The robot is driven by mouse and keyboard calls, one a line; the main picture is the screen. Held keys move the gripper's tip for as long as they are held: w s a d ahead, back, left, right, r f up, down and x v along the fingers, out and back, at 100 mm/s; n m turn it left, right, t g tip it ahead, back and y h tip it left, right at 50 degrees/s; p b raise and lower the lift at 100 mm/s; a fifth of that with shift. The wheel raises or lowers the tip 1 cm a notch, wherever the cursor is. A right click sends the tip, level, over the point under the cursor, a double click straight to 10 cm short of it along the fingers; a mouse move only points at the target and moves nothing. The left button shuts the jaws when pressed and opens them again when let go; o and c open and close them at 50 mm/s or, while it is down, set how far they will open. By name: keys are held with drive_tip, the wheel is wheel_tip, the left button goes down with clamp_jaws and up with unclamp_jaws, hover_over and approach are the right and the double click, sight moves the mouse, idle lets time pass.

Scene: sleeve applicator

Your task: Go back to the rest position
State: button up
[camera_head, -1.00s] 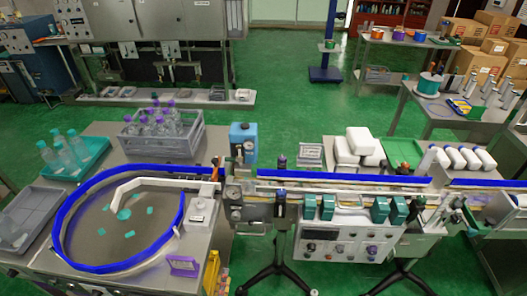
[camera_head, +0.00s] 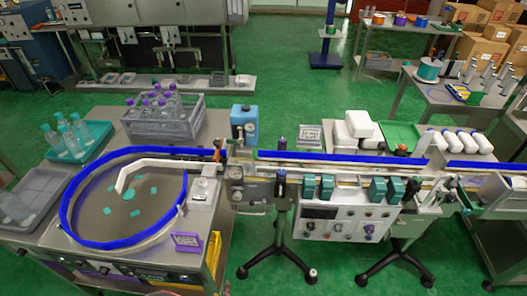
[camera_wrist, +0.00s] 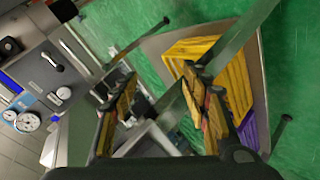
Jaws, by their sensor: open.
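My gripper (camera_wrist: 158,95) is open and empty in the wrist view, its two fingers set wide apart with nothing between them. Beyond the fingers are a yellow ribbed stack (camera_wrist: 205,65) and green floor. The machine's grey panel with dials (camera_wrist: 27,122) is at the left of that view. In the head view I cannot make out my gripper or arm. The sleeve applicator there shows a round bowl with a blue rim (camera_head: 66,205), a long blue-edged conveyor (camera_head: 330,158) and a white control box (camera_head: 345,228).
A grey crate (camera_head: 160,131) holds purple-capped bottles. A teal tray (camera_head: 97,148) holds clear bottles, and a grey bin (camera_head: 40,198) stands at left.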

drive_tip(key=s+a+f+m+g+y, duration=0.1)
drive_tip(key=s+a+f+g, duration=0.1)
drive_tip(key=s+a+g, duration=0.25)
drive_tip(key=s+a+r+m+g, duration=0.2)
drive_tip(key=s+r+g, duration=0.25)
drive_tip(key=r, duration=0.25)
wheel_tip(320, 180, up, 8)
drive_tip(key=d+g, duration=0.2)
drive_tip(key=w+d+r+m+t, duration=0.1)
drive_tip(key=d+r+m, duration=0.2)
drive_tip(key=d+r, duration=0.9)
drive_tip(key=w+d+r+m+t+h, duration=0.1)
drive_tip(key=w+d+r+m+t, duration=0.1)
drive_tip(key=d+r, duration=1.1)
drive_tip(key=w+d+r+m+t, duration=0.2)
drive_tip(key=d+r+m, duration=0.2)
drive_tip(key=d+r, duration=0.9)
drive_tip(key=shift+d+r+h, duration=0.2)
drive_tip(key=shift+d+h, duration=0.1)
drive_tip(key=shift+d, duration=0.05)
drive_tip(key=shift+c, duration=0.6)
